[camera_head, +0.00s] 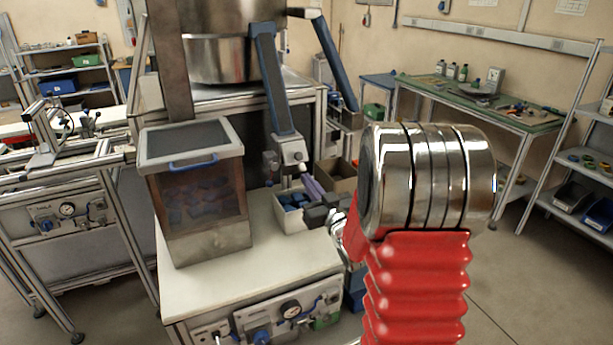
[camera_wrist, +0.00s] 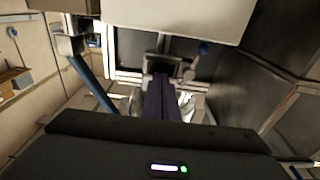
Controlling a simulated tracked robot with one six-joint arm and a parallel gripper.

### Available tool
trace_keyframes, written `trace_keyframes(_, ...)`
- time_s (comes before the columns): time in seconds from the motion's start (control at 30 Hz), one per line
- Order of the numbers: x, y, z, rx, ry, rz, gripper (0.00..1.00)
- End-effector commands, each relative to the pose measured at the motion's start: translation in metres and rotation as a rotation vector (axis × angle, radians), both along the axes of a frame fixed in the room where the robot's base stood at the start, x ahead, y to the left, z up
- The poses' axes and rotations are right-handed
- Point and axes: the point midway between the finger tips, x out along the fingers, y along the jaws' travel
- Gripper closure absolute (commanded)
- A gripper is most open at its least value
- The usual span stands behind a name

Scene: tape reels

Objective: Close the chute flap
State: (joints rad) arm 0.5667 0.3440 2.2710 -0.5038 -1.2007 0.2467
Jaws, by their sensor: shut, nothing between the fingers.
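The blue-edged chute (camera_head: 268,85) slopes down from the steel bowl. At its lower end is a pale grey piece (camera_head: 290,150), which looks like the flap; its exact angle is hard to tell. My gripper (camera_head: 307,180) has purple fingers closed together and empty, just below and right of that piece. Whether they touch it is unclear. In the wrist view the shut fingers (camera_wrist: 160,78) point at a grey bracket-like part (camera_wrist: 180,67) close to their tips. A white bin with blue parts (camera_head: 284,221) stands below the chute end.
A clear-fronted hopper box (camera_head: 200,205) with a blue handle stands left on the white bench (camera_head: 196,286). A brown open box (camera_head: 340,172) is behind my gripper. The steel bowl (camera_head: 213,62) is above. My red and chrome arm fills the right foreground.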

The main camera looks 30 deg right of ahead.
Motion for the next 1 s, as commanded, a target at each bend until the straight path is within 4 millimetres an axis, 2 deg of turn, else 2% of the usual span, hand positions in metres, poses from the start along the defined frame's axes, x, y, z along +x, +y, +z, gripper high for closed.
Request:
trace_keyframes(0.3, -0.039, 0.003, -0.038, 0.002, 0.001, -0.002, 1.00)
trace_keyframes(0.5, -0.053, 0.005, -0.051, 0.000, 0.000, -0.001, 1.00)
trace_keyframes(1.0, -0.054, 0.006, -0.051, -0.005, 0.008, -0.003, 1.00)
